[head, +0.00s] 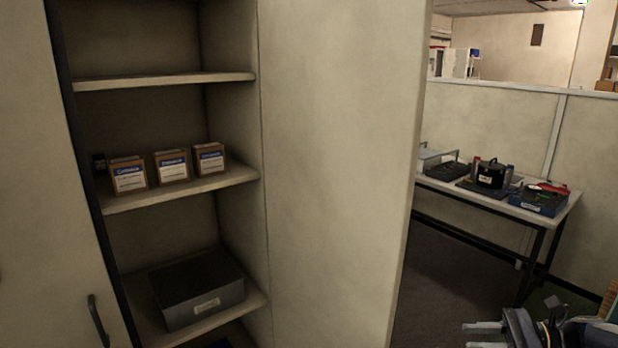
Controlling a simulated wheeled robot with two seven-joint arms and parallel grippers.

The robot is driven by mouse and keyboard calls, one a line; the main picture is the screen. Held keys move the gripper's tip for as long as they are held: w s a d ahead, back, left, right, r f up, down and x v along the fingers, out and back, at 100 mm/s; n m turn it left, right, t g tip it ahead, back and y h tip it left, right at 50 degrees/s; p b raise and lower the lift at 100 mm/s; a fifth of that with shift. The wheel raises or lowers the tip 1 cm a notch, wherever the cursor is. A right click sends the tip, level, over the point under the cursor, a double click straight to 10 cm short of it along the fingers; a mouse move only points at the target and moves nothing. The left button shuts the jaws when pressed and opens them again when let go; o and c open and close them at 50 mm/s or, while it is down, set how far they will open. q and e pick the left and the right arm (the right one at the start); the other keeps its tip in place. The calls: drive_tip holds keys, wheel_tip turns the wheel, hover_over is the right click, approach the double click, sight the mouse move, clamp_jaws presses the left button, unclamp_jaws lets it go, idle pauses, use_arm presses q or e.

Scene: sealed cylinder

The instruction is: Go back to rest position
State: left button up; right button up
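My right gripper (468,336) shows at the bottom right edge of the head view. Its two pale fingers point left and stand apart, with nothing seen between them. The lower finger is partly cut off by the frame edge. The gripper is in front of the floor, to the right of the open cabinet door and apart from it. My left gripper is not in view.
A beige cabinet with shelves (225,182) stands open. Three small boxes (172,166) sit on its middle shelf and a dark grey box (205,285) below. Its right door (335,170) stands open. A table (560,209) with equipment is behind. Floor (450,285) before it is clear.

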drive_tip(key=s+a+r+n+g+h, duration=0.2)
drive_tip(key=s+a+r+n+h, duration=0.15)
drive_tip(key=a, duration=0.35)
drive_tip(key=s+a+f+n+t+h, duration=0.1)
drive_tip(key=s+a+n+h, duration=0.3)
drive_tip(key=s+n, duration=0.3)
drive_tip(key=s+a+f+n+t+h, duration=0.1)
drive_tip(key=s+a+n+h, duration=0.3)
drive_tip(key=s+n, duration=0.4)
drive_tip(key=s+f, duration=0.1)
drive_tip(key=s, duration=0.3)
drive_tip(key=shift+a+f+t, duration=0.15)
drive_tip(key=shift+f+t, duration=0.05)
drive_tip(key=shift+t, duration=0.2)
